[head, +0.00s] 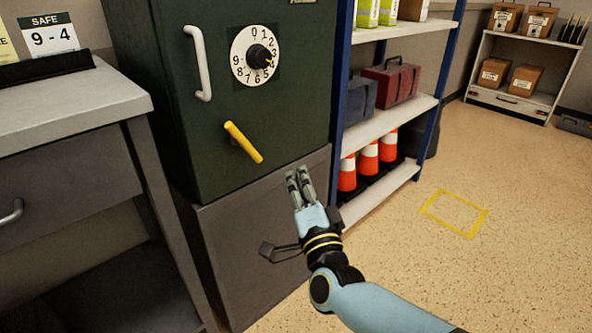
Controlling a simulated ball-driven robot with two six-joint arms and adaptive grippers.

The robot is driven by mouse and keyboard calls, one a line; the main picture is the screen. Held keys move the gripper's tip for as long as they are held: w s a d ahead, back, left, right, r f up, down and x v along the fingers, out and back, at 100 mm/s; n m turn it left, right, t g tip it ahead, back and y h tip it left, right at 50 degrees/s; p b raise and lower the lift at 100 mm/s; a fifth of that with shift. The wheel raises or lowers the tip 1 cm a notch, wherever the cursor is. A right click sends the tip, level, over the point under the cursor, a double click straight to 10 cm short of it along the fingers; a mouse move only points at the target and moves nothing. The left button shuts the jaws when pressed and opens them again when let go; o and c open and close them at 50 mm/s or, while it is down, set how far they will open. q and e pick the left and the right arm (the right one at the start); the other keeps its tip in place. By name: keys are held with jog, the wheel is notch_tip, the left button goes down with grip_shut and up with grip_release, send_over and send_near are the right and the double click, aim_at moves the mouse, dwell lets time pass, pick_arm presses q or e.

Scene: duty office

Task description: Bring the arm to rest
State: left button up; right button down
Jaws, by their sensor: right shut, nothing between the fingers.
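My right gripper (299,182) reaches in from the lower right on its light-blue arm. Its fingers are together and empty, in front of the grey base (245,235) below the safe. The dark green safe (200,110) stands upright and its door looks closed. The gripper appears below and to the right of the yellow lever (243,142), apart from it. The white number dial (256,55) and a pale vertical handle (198,62) are higher on the door. My left gripper is not in view.
A grey desk (65,105) with sign cards stands at left. A blue-framed shelf (385,125) with toolboxes and orange cones is right of the safe. A low white shelf (515,100) holds brown boxes. The speckled floor at right is open, with a yellow outlined rectangle (453,213).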

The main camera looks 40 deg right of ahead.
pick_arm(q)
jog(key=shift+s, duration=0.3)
pick_arm(e)
jog(key=s+a+f+n+g+y+p, duration=0.1)
jog(key=s+f+n+g+y+p, duration=0.25)
jog(key=s+f, duration=0.9)
jog(key=s+a+f+n+g+y, duration=0.25)
jog(key=s+f+n+g, duration=0.4)
jog(key=f, duration=0.85)
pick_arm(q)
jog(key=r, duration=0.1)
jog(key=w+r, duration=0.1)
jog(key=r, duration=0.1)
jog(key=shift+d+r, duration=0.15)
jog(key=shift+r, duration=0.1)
pick_arm(e)
jog(key=s+f+n+g, duration=0.2)
jog(key=s+f+g, duration=0.1)
jog(key=s, duration=0.7)
jog(key=s+d+f+n+g, duration=0.1)
jog(key=s+f+n+g, duration=0.1)
jog(key=s, duration=0.7)
jog(key=s+f+n+g+y, duration=0.1)
jog(key=s+f+n+g, duration=0.2)
jog(key=s+f, duration=0.3)
jog(key=s+n, duration=0.1)
jog(key=s, duration=0.3)
jog(key=shift+s+d+g, duration=0.25)
jog(key=shift+s+g, duration=0.05)
jog(key=shift+s, duration=0.05)
